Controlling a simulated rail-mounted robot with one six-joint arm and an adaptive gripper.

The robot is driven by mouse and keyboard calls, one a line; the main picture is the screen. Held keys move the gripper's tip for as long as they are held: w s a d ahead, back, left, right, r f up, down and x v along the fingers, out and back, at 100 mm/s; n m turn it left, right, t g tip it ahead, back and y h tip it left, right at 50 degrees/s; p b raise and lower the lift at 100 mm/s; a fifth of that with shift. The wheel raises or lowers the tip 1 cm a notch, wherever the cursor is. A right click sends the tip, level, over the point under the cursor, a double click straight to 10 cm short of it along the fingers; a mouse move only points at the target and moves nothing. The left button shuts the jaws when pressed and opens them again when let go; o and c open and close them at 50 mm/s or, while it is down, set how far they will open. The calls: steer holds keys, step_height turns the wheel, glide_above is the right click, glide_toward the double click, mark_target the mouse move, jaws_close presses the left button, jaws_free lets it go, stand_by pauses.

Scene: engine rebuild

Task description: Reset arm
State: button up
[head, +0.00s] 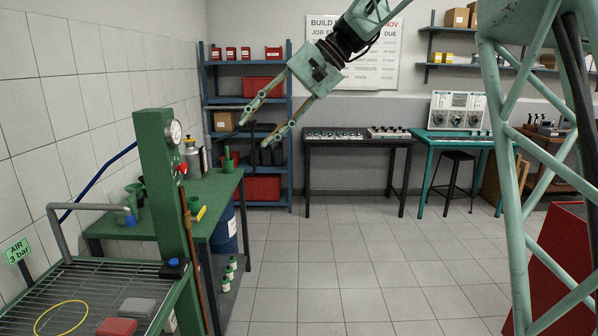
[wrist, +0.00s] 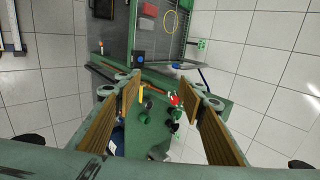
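My gripper (head: 257,131) hangs in the air in the head view, right of and above the green bench. Its two long fingers stand wide apart with nothing between them. In the wrist view my gripper (wrist: 163,88) also shows open, its ribbed brown finger pads facing each other across an empty gap. The green bench top (wrist: 146,80) lies beyond the fingers in that view. No object touches the fingers.
The green bench (head: 215,190) carries bottles and green funnels. A green post with a gauge (head: 173,132) rises beside the wire-rack washer (head: 60,295) at front left. Blue shelves (head: 289,180) and a dark table (head: 350,142) stand behind. The tiled floor in the middle is clear.

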steer(key=s+d+t+h, duration=0.1)
steer(key=s+d, duration=0.4)
steer(key=s, duration=0.2)
steer(key=s+d+h, duration=0.2)
steer(key=s+d, duration=0.3)
steer(key=s, duration=0.2)
steer(key=s+d+f+t+h, duration=0.1)
steer(key=s+d+f, duration=0.4)
steer(key=s, duration=0.7)
steer(key=s+d+f+t+h, duration=0.1)
steer(key=s+d+f+h, duration=0.2)
steer(key=s+d, duration=0.6)
steer(key=s+d+f+t+h, duration=0.1)
steer(key=s+d+f, duration=0.6)
steer(key=s, duration=1)
steer(key=shift+f+h, duration=0.25)
steer(key=shift+h, duration=0.25)
